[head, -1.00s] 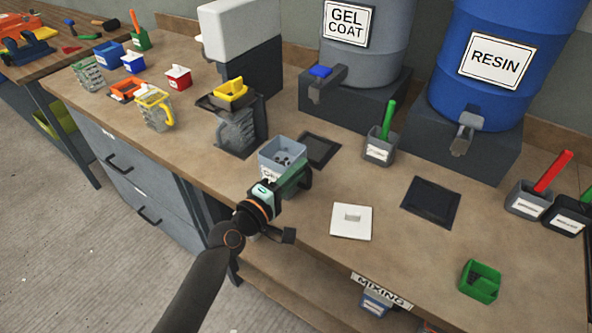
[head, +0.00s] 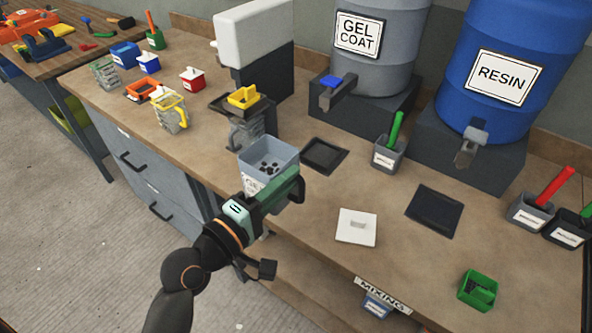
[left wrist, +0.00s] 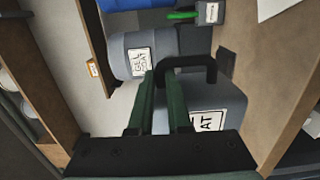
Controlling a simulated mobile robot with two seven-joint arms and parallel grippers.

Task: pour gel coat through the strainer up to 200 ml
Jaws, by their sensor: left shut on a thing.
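My left gripper (head: 288,192) is shut on the dark handle of a grey gel coat pot (head: 270,157). The pot is open at the top and looks roughly upright, with dark spots visible inside. In the left wrist view the fingers (left wrist: 163,75) meet the black handle, and the pot (left wrist: 222,96) shows part of its label. My right gripper is out of view.
A block-shaped stand with a white top (head: 262,34) rises behind the strainer. The gel coat drum (head: 385,70) and resin drum (head: 545,40) stand behind. A yellow-handled jug (head: 170,112) stands left. A white square (head: 356,227) and dark pad (head: 434,211) lie right.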

